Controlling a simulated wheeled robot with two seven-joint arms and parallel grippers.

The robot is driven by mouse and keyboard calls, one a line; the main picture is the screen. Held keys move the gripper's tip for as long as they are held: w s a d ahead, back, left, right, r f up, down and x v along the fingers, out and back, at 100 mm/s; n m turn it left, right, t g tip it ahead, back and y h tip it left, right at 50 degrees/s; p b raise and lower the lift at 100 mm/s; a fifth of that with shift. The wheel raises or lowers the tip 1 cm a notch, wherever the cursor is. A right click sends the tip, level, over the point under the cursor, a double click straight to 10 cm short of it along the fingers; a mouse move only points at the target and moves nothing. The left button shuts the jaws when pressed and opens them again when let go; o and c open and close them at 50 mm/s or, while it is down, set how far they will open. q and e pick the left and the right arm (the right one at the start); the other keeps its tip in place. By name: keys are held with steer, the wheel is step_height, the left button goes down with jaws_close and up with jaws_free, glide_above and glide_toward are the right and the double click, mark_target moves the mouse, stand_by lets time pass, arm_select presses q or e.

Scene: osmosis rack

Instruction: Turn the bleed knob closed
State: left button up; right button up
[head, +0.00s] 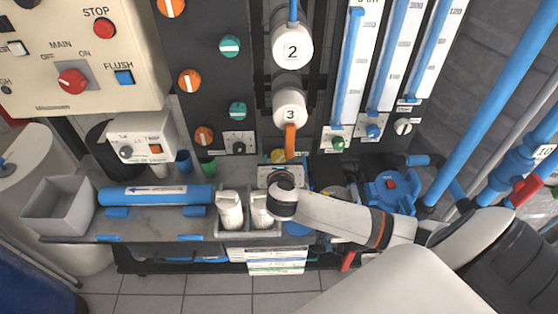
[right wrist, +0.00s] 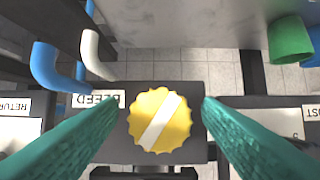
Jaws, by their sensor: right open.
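The bleed knob (right wrist: 160,119) is a yellow, scalloped disc with a white diagonal stripe in the right wrist view. It sits on a dark bracket beside a white "BLEED" label (right wrist: 98,99). A bit of its yellow shows in the head view (head: 277,156), just beyond my right wrist. My right gripper (right wrist: 161,103) is open, with one teal finger on each side of the knob. Gaps show between the fingertips and the knob's edge. My left gripper is not in view.
A control box (head: 75,60) with a red switch and a blue housing (head: 390,190) flank the workbench. White bottles (head: 229,210) stand beside my wrist. An orange lever (head: 291,140) hangs above the knob. A white pipe (right wrist: 92,55) and a green fitting (right wrist: 290,40) are nearby.

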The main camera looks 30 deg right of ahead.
steer(key=c, duration=1)
